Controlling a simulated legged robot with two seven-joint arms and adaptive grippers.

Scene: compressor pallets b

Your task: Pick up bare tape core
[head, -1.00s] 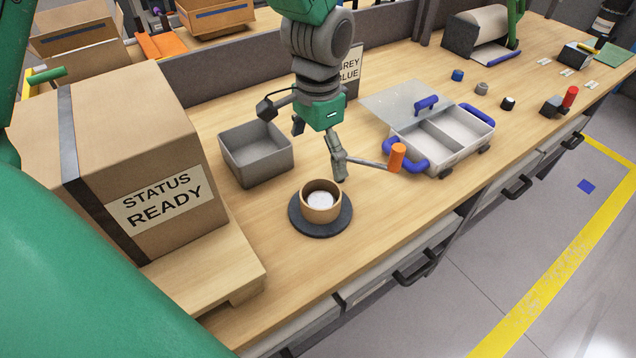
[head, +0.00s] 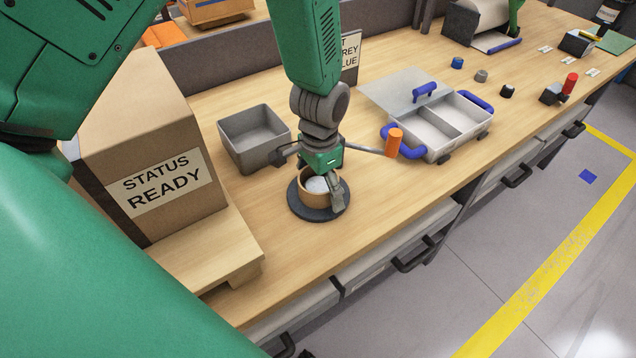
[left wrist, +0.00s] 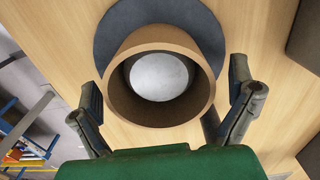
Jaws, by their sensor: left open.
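The bare tape core (head: 312,196) is a brown cardboard ring standing upright on a round dark disc (head: 301,213) on the bench. A pale round surface shows inside it. In the left wrist view the core (left wrist: 205,100) lies between the fingers, with the disc (left wrist: 110,35) behind it. My left gripper (head: 318,190) is open and comes down from above over the core. Its fingers (left wrist: 170,108) stand on either side of the core, with visible gaps in the left wrist view. In the head view the gripper hides part of the core's rim. My right gripper is not in view.
A grey open bin (head: 240,155) stands just behind left. A two-compartment case (head: 445,150) with blue handles lies to the right, an orange-handled tool (head: 394,143) by its left side. A cardboard box (head: 140,130) stands on a wooden platform at left. Bare bench lies in front.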

